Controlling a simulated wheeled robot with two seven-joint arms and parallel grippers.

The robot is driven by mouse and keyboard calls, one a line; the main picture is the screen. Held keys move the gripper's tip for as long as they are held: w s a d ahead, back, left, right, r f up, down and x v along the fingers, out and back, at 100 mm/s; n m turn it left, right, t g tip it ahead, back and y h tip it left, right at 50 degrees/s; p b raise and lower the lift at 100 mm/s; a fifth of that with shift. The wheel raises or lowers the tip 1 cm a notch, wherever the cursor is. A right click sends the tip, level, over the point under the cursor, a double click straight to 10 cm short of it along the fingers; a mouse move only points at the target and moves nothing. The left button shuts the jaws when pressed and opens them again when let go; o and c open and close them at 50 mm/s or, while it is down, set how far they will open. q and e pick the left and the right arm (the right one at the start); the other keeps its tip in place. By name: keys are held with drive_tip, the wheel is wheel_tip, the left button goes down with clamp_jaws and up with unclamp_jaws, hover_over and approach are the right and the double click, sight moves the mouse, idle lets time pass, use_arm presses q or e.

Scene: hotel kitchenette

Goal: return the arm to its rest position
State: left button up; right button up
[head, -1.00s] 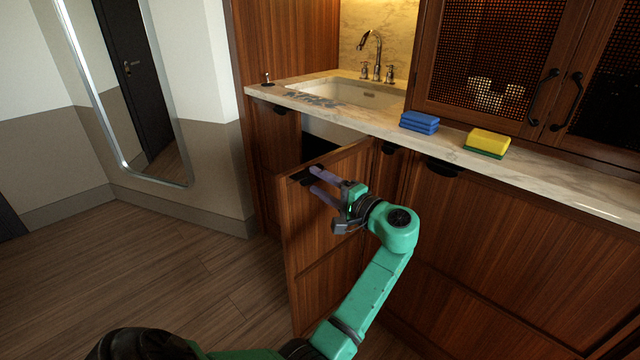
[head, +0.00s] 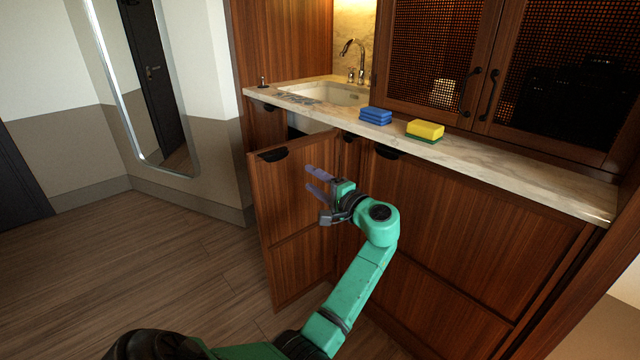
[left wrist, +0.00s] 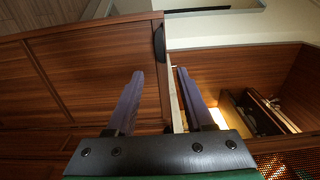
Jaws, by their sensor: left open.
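My left arm comes up from the bottom of the head view, and its gripper (head: 316,181) is open and empty. It is in front of the open brown cabinet door (head: 290,235), below and to the right of the door's black handle (head: 273,155). In the left wrist view the two fingers (left wrist: 160,78) are spread, with the door's top edge showing beyond and between them. The handle (left wrist: 158,42) lies past the fingertips, apart from them. My right gripper is not in view.
The marble counter (head: 480,160) holds a sink (head: 330,93), a blue sponge stack (head: 375,116) and a yellow-green sponge (head: 425,130). Closed cabinet fronts (head: 450,240) stand right of the arm. The wooden floor (head: 130,260) at left is clear.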

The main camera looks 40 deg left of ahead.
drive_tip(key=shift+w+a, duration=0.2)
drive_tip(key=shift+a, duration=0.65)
